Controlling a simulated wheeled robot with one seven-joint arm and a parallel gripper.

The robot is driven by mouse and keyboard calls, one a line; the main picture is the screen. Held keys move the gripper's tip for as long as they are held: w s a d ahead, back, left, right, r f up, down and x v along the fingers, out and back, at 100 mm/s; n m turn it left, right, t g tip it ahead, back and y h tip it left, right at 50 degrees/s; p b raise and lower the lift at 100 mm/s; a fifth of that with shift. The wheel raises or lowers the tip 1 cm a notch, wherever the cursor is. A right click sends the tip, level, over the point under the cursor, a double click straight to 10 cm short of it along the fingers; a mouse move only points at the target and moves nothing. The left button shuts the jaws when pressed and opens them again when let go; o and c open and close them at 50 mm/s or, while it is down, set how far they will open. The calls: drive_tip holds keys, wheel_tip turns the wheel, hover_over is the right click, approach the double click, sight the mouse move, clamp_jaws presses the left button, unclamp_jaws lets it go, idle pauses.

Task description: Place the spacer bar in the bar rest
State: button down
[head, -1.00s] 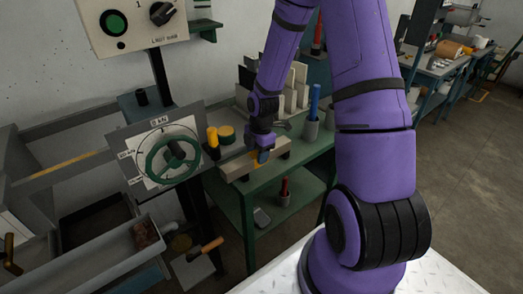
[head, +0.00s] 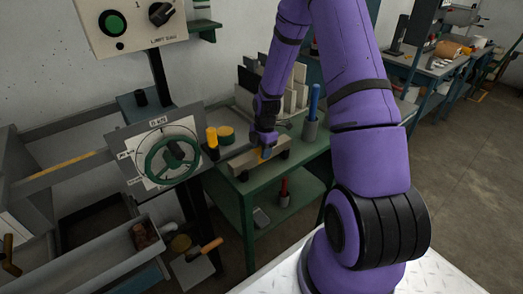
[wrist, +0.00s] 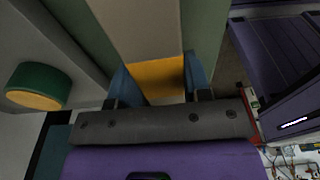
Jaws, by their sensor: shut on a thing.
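The spacer bar (head: 243,164) is a long beige block with a yellow-orange band near its middle. My gripper (head: 263,151) is shut on that band above the green table. In the wrist view, the blue fingertips of my gripper (wrist: 160,80) stand on both sides of the yellow band of the bar (wrist: 140,25), which runs out of the top of the picture. Dark spots show at the bar's underside near both ends. I cannot tell whether these are the bar rest or whether the bar touches it. My gripper hides part of the bar.
Behind the bar stand a rack of upright beige slabs (head: 297,92) and a green-and-yellow round piece (head: 226,134). A grey holder with a blue rod (head: 313,105) is to the right. A handwheel panel (head: 172,157) stands close on the left.

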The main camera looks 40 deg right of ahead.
drive_tip(key=c, duration=0.6)
unclamp_jaws()
drive_tip(key=shift+f, duration=0.1)
drive_tip(key=shift+o, duration=0.2)
drive_tip(key=s+a+r+m+t+h, duration=0.1)
drive_tip(key=s+a+r+m, duration=0.1)
drive_tip(key=r, duration=1)
drive_tip(key=s+a+r+m+h, duration=0.1)
drive_tip(key=s+r+m, duration=0.1)
drive_tip(key=r, duration=1)
drive_tip(key=s+a+r+m+t, duration=0.2)
drive_tip(key=s+a+r+m, duration=0.3)
drive_tip(key=s, duration=0.6)
drive_tip(key=s+a+r+m+t, duration=0.2)
drive_tip(key=s+a+r+m, duration=0.3)
drive_tip(key=s+r+m, duration=0.4)
wheel_tip(320, 180, up, 3)
drive_tip(key=s, duration=0.2)
drive_tip(key=shift+s+f+y, duration=0.2)
drive_tip(key=shift+s+y, duration=0.1)
